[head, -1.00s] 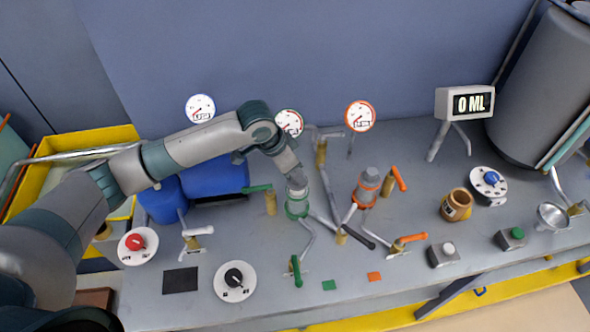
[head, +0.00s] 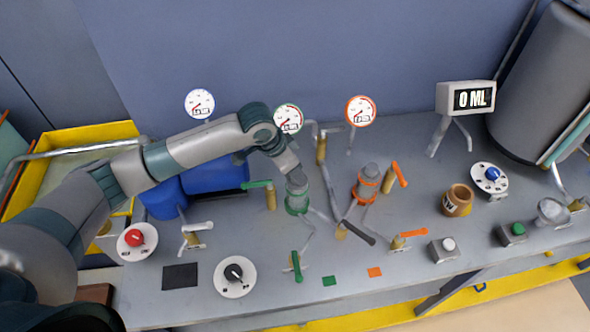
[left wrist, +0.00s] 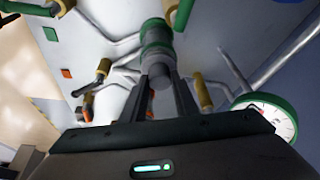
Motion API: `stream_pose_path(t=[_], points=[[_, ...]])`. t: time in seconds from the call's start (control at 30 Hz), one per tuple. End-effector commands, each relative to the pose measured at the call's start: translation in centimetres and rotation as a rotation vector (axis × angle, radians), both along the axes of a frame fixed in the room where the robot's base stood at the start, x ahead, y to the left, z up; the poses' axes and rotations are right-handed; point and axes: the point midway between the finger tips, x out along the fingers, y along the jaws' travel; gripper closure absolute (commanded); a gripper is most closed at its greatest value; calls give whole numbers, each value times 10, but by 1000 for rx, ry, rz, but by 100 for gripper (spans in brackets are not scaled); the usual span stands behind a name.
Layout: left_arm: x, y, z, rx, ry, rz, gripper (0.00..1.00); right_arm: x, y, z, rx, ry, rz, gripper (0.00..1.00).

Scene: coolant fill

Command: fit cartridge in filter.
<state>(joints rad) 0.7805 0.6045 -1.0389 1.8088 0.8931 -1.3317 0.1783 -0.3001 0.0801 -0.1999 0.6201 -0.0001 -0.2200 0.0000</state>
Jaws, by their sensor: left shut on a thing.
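The green-banded filter (head: 298,207) stands upright on the bench near the middle. It also shows in the left wrist view (left wrist: 155,32), beyond my fingers. My left gripper (left wrist: 166,84) is shut on a grey cylinder (left wrist: 159,75), which looks like the cartridge. It is in line with the filter's top; I cannot tell how deep it sits. In the head view, my left wrist comes down over the filter from the upper left. The orange-banded filter (head: 367,185) with a grey top stands to the right. My right gripper is not in view.
Pipes and green-handled (head: 257,185) and orange-handled (head: 400,174) valves crowd both filters. Gauges (head: 288,119) stand behind. A brown jar (head: 457,200), dials and a 0 ML display (head: 466,97) are to the right. The bench front has some clear room.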

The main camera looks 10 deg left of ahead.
Motion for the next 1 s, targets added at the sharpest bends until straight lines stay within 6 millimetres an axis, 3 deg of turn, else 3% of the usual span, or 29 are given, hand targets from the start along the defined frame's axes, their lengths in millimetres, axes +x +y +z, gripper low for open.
stream_pose_path(t=[0.73,0.77,0.83,1.0], points=[[0,0,-15,-1,-1,0,100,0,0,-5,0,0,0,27],[0,0,-15,-1,-1,0,70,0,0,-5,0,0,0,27],[0,0,-15,-1,-1,0,54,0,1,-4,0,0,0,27],[0,0,-15,-1,-1,0,51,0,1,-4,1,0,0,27]])
